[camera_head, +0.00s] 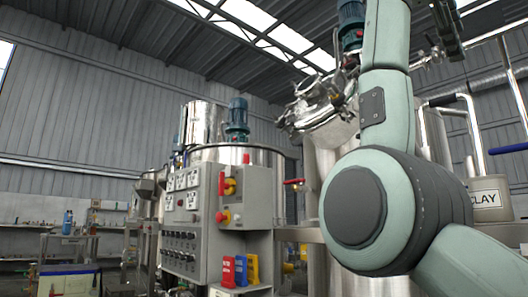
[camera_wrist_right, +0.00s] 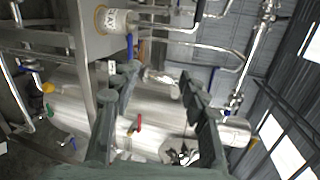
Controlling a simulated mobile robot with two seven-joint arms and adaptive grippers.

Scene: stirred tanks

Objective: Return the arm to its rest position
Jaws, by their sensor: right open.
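My right arm (camera_head: 385,130), pale green with a dark round elbow joint, fills the right of the head view and reaches up past the top edge. In the right wrist view my right gripper (camera_wrist_right: 158,74) shows two dark fingers spread apart with nothing between them. Beyond the fingers lie a shiny steel tank and pipes, apart from the gripper as far as I can tell. My left arm and left gripper are not in view.
A grey control cabinet (camera_head: 205,225) with knobs and a red-yellow switch stands left of my arm, before steel tanks (camera_head: 262,158). A canister labelled CLAY (camera_head: 490,197) and pipes (camera_head: 470,115) are at the right. A bench (camera_head: 70,240) stands far left.

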